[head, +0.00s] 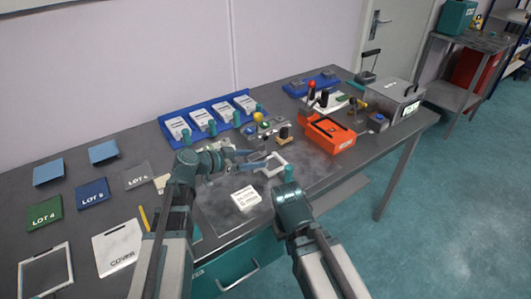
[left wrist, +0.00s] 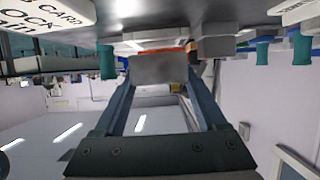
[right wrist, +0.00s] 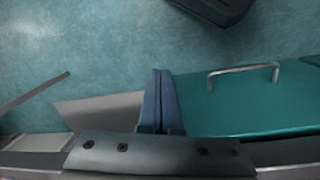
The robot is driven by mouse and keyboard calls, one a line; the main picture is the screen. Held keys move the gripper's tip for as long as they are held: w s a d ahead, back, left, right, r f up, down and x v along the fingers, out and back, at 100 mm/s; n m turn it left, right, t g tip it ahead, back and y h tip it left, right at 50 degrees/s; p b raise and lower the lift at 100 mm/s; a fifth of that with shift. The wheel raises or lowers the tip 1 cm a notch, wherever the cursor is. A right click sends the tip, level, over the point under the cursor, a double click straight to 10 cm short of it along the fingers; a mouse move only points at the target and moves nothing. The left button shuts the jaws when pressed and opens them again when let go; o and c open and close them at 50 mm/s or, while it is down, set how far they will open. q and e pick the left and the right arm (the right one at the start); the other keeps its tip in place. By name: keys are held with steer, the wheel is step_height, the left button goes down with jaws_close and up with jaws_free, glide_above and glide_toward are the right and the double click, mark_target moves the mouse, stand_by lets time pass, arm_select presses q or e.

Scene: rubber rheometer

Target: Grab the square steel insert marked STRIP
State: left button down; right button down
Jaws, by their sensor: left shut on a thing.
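My left gripper (head: 262,159) reaches right over the middle of the bench. In the left wrist view its two blue-grey fingers (left wrist: 162,72) are shut on a plain grey block-like piece (left wrist: 160,69), held between the tips. No STRIP mark can be read on it, so I cannot tell whether it is the steel insert. In the head view a pale square frame (head: 281,160) shows at the fingertips, partly covered by them. My right gripper (head: 289,186) is low over the bench's front edge; its fingers (right wrist: 160,98) are together and empty.
A white printed block (head: 245,199) lies in front of the left gripper. A blue tray (head: 176,114) with white cards stands behind. An orange box (head: 330,135) and a metal case (head: 394,99) are at right. LOT plates (head: 92,193) and a COVER sheet (head: 118,247) lie at left.

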arm_select(q)
steer(key=s+a, duration=0.7)
steer(key=a, duration=0.3)
steer(key=s+a, duration=0.7)
steer(key=a, duration=0.3)
steer(key=s+a, duration=0.7)
steer(key=a, duration=0.3)
steer(key=shift+s, duration=0.3)
steer(key=shift+s+a+r, duration=0.1)
steer(key=shift+s+a, duration=0.45)
steer(key=shift+a, duration=0.1)
